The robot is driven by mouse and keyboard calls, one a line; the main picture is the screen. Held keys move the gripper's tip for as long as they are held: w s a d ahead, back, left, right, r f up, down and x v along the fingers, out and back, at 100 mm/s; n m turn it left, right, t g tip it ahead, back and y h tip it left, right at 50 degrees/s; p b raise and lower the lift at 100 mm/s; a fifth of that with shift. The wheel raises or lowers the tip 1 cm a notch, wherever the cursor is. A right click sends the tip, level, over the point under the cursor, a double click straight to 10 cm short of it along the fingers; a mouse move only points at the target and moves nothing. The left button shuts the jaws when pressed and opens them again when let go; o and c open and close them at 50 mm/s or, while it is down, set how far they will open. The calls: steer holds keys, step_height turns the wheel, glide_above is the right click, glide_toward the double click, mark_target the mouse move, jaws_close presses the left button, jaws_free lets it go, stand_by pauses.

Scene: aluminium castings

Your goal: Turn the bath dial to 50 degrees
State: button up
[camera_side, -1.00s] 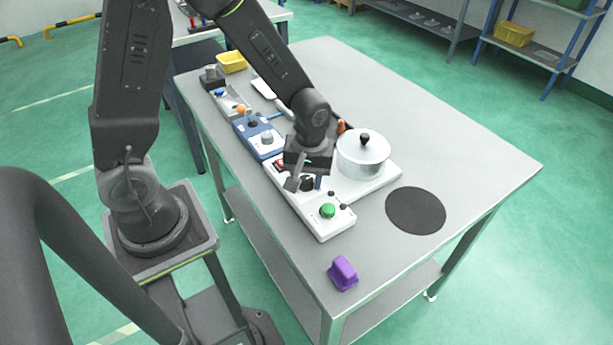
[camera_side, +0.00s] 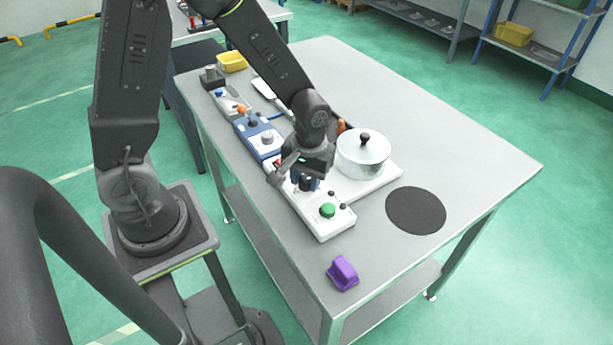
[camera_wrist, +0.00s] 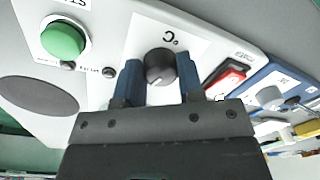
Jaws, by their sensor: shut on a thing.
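The bath dial (camera_wrist: 160,66) is a round black knob on a white panel marked °C in the wrist view. The blue fingers of my gripper (camera_wrist: 159,76) stand one on each side of it and are shut on it. In the side view the dial (camera_side: 306,184) shows dark under my gripper (camera_side: 307,179), on the white control box (camera_side: 322,222). The dial's pointer and scale are too small to read.
A green button (camera_side: 328,210) and small black knobs sit near the dial, with a red switch (camera_wrist: 225,80) on its other side. A lidded metal pot (camera_side: 362,155) stands close by. A blue box (camera_side: 258,137), black disc (camera_side: 415,210) and purple block (camera_side: 343,273) are on the table.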

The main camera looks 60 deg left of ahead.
mark_target(308, 182)
steer(key=m, duration=0.6)
steer(key=shift+m, duration=0.3)
stand_by(0.4)
steer(key=o, duration=0.9)
steer(key=shift+r, duration=0.1)
steer(key=r, duration=1.3)
steer(key=shift+d+r, duration=0.35)
steer(key=shift+d, duration=0.05)
steer(key=shift+s+r+t+h, duration=0.1)
steer(key=shift+s+r+t, duration=1.05)
steer(key=shift+s, duration=0.65)
steer(key=shift+s+r+t+h, duration=0.1)
steer(key=shift+s+r+t, duration=0.75)
steer(key=shift+s+r, duration=0.75)
steer(key=shift+s+r+t+h, duration=0.1)
steer(key=shift+s+r+t, duration=0.95)
steer(key=shift+s, duration=0.9)
